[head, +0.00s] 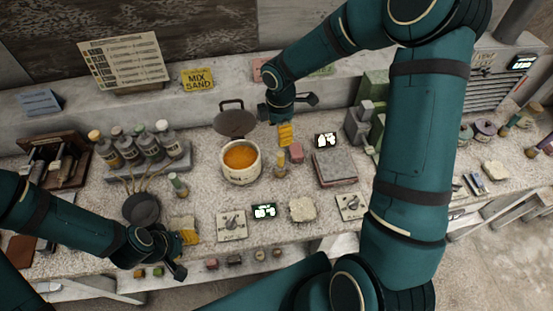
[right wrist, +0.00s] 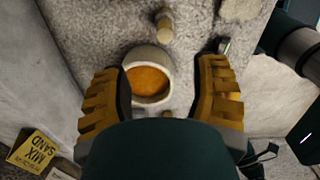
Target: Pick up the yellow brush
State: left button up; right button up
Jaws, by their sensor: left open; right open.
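No thing stands out clearly as a yellow brush. A small tan, peg-like piece (head: 280,161) stands right of the pot in the head view. A similar tan piece (right wrist: 165,27) shows beyond the pot in the right wrist view; I cannot tell if it is a brush. Small yellowish items (head: 546,143) at the far right edge are too small to name. My right gripper (head: 286,134) is open and empty above the back of the bench; its fingers also show in the right wrist view (right wrist: 160,70). My left gripper (head: 189,237) is open at the front left edge.
A white pot of orange contents (head: 240,167) stands mid-bench, a dark pan lid (head: 234,122) behind it. Several grey bottles (head: 140,150) and a dark bowl (head: 141,208) are left. A grey slab (head: 335,167) lies right of the pot. Small dials (head: 232,225) line the front.

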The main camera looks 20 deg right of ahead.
aim_at(281, 154)
jog(key=f, duration=1.3)
jog(key=shift+s, duration=0.35)
jog(key=shift+o, duration=0.3)
grip_shut()
